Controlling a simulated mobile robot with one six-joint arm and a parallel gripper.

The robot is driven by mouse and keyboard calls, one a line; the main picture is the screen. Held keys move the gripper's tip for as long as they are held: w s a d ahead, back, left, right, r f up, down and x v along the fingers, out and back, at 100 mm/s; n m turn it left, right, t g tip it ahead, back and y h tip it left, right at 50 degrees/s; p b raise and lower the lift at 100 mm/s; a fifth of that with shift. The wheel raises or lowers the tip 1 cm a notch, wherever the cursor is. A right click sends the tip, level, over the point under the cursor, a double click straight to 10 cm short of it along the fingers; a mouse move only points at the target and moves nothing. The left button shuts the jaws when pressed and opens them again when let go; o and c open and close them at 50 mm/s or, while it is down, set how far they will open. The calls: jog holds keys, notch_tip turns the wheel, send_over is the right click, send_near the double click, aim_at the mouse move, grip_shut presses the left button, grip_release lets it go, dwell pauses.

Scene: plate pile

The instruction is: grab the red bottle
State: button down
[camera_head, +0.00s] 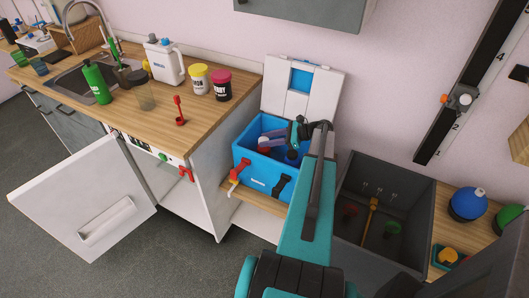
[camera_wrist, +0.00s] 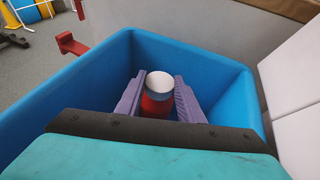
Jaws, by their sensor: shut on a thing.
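The red bottle (camera_wrist: 156,106) with a round white top stands inside the blue cooler (camera_wrist: 229,85) in the wrist view. My gripper (camera_wrist: 159,98) reaches down into the cooler, its two purple fingers on either side of the bottle and shut on it. The bottle's lower part is hidden by my wrist. In the head view my gripper (camera_head: 272,142) is inside the open blue cooler (camera_head: 257,175). There I cannot clearly make out the bottle.
The cooler's white lid (camera_head: 326,100) stands open behind it. A wooden counter (camera_head: 150,112) at left holds a green bottle (camera_head: 97,85), a white jug (camera_head: 165,63) and jars. An open white cabinet door (camera_head: 82,190) juts out. A dark bin (camera_head: 352,215) is right of my arm.

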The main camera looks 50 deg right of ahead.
jog(key=shift+r, duration=0.1)
notch_tip(320, 180, up, 18)
jog(key=b, duration=0.3)
jog(key=shift+b, duration=0.3)
dwell(0.4)
dwell(0.5)
